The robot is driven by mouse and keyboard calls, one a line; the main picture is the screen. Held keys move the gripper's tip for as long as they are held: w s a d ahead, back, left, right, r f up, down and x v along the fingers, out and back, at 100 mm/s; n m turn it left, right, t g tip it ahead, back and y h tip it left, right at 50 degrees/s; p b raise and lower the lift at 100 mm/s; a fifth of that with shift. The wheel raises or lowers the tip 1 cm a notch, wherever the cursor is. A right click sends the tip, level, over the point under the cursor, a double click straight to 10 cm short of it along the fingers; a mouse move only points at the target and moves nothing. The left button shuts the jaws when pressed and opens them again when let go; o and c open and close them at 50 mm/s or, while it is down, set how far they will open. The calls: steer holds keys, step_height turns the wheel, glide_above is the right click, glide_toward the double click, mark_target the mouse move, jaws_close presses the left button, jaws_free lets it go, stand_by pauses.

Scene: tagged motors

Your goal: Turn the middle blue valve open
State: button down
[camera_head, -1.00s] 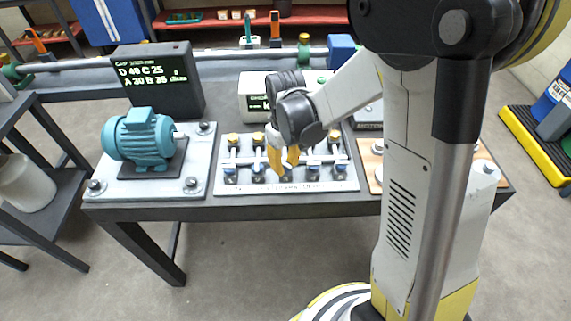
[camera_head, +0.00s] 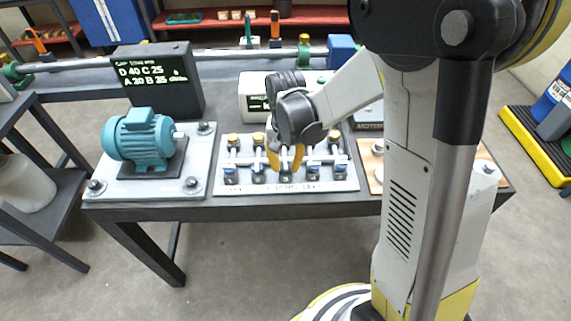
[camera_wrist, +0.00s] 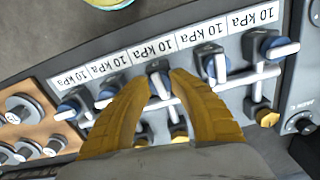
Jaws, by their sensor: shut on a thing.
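The valve panel (camera_head: 330,186) lies on the table with a row of blue valves along its front. The middle blue valve (camera_wrist: 157,68) sits between my gripper's fingertips in the wrist view; its white lever (camera_wrist: 160,86) points down toward my palm there. My gripper (camera_wrist: 157,82) has its two yellow fingers on either side of this valve's lever, shut on it. In the head view my gripper (camera_head: 286,161) is over the middle of the panel and partly hides the valve. Neighbouring blue valves (camera_wrist: 211,61) and (camera_wrist: 106,91) stand close on both sides.
White pipes with yellow caps (camera_head: 233,140) run behind the valves. A teal motor (camera_head: 140,136) on a plate stands left, beside a dark display box (camera_head: 158,80). A wooden board (camera_wrist: 40,140) with metal knobs lies beside the panel. Floor in front of the table is clear.

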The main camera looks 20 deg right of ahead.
mark_target(285, 166)
steer(key=shift+m, duration=0.5)
steer(key=c, duration=1.1)
jaws_free()
steer(key=shift+r, duration=0.1)
step_height(285, 166, up, 12)
